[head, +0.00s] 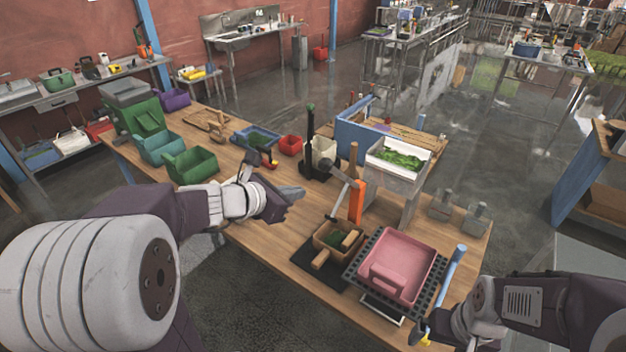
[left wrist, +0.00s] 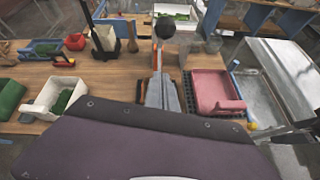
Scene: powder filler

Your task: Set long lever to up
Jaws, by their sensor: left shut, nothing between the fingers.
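The powder filler has an orange upright (head: 356,203) above a wooden box of green material (head: 338,236). A metal lever with a dark round knob (head: 327,164) slants up and left from near the top of the upright. I cannot tell for sure that it is the long lever. The knob also shows in the left wrist view (left wrist: 165,27), beyond my fingers. My left gripper (head: 298,192) is shut and empty, left of the lever and apart from it. My right gripper (head: 428,334) is at the lower right, and its fingers are unclear.
A pink bin (head: 397,262) sits on a black grate at the table's front right, with a blue bar (head: 452,268) beside it. A white tray of green material (head: 398,156) stands behind. Green bins (head: 190,165) are at the left.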

